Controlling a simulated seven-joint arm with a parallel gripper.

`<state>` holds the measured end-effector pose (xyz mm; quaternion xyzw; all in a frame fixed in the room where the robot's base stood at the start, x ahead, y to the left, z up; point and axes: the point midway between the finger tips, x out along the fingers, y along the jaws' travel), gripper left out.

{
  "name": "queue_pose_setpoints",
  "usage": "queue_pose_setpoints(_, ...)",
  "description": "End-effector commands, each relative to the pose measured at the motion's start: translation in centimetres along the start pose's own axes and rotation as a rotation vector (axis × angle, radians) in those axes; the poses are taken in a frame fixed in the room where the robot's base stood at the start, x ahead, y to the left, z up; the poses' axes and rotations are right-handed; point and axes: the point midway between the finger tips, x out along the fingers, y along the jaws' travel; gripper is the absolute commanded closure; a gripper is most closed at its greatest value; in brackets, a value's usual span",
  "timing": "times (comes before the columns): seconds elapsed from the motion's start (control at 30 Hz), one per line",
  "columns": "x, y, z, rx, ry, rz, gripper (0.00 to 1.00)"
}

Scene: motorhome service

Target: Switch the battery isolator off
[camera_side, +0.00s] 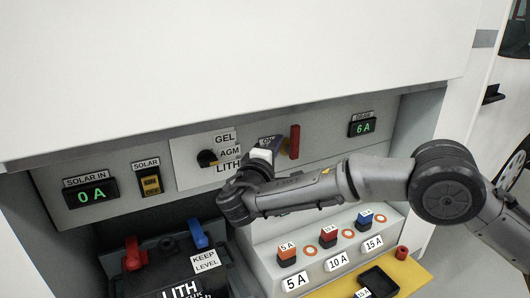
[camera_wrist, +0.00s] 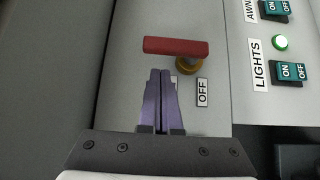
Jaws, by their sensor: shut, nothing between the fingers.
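The battery isolator has a red bar handle (camera_side: 294,141), which stands upright on the grey panel in the side view. In the wrist view the red handle (camera_wrist: 175,47) lies across the picture, with a brass-coloured round base (camera_wrist: 190,66) under its right part. A white OFF label (camera_wrist: 202,92) is beside the base. My gripper (camera_wrist: 160,73) is shut and empty, its purple fingertips just below the handle in the wrist view. I cannot tell whether they touch it. In the side view my wrist is left of the handle and the fingertips are hard to make out.
In the side view, a black selector knob (camera_side: 207,158) is left of my wrist. A battery (camera_side: 170,270) and a fuse box (camera_side: 330,250) are below my arm. The wrist view shows a LIGHTS switch (camera_wrist: 290,72) and a lit green lamp (camera_wrist: 281,42) at right.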

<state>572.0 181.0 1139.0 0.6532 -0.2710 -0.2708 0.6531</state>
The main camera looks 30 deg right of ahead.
Motion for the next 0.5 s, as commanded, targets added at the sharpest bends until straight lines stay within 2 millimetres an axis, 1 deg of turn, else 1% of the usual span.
queue_pose_setpoints(0.1, 0.9, 0.0, 0.9, 0.000, 0.001, 0.000, 1.00)
queue_pose_setpoints(0.2, 1.3, 0.0, 1.3, -0.001, 0.000, 0.000, 1.00)
queue_pose_setpoints(0.5, 1.4, 0.0, 1.4, 0.000, 0.001, 0.000, 1.00)
